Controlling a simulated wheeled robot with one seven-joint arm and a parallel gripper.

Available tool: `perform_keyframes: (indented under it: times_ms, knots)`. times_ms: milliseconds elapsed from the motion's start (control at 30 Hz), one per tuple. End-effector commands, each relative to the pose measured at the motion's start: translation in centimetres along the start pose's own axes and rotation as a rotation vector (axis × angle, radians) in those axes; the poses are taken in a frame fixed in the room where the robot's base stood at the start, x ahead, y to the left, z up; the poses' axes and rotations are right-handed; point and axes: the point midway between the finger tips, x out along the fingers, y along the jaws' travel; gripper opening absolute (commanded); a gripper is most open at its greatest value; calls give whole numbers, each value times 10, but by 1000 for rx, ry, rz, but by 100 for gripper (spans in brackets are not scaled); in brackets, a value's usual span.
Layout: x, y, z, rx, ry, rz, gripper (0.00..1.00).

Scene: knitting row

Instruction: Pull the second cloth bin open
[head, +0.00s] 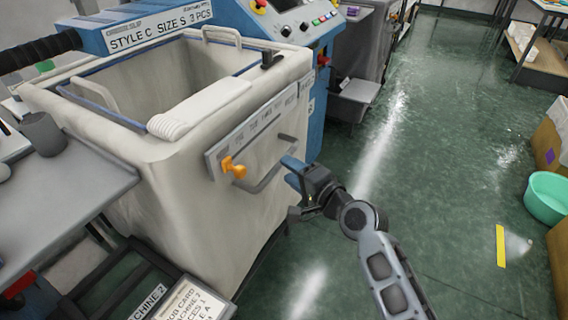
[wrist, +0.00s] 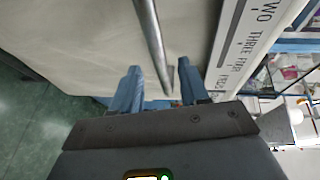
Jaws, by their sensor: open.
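A cream cloth bin (head: 190,200) stands on the left of the head view, open at the top, with a grey bar handle (head: 262,183) on its front face below a grey label strip. The handle also shows in the wrist view (wrist: 152,42) as a metal bar running down between the fingers. My gripper (head: 291,170) is at the right end of the handle, with blue fingers. In the wrist view the gripper (wrist: 163,82) is open, with the bar's lower part between its fingertips. I cannot tell whether either finger touches it.
An orange knob (head: 233,167) sits on the strip left of the handle. A pale folded piece (head: 200,108) lies on the bin's rim. A blue machine (head: 290,40) stands behind, a grey table (head: 70,185) at left.

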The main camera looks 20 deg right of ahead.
Motion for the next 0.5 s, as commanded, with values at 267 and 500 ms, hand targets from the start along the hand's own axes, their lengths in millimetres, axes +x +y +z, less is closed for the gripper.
perform_keyframes:
  times_ms: [267, 500]
  knots:
    - [39, 0, 0, -1, 0, 0, 44]
    - [48, 1, 0, -2, 0, 1, 44]
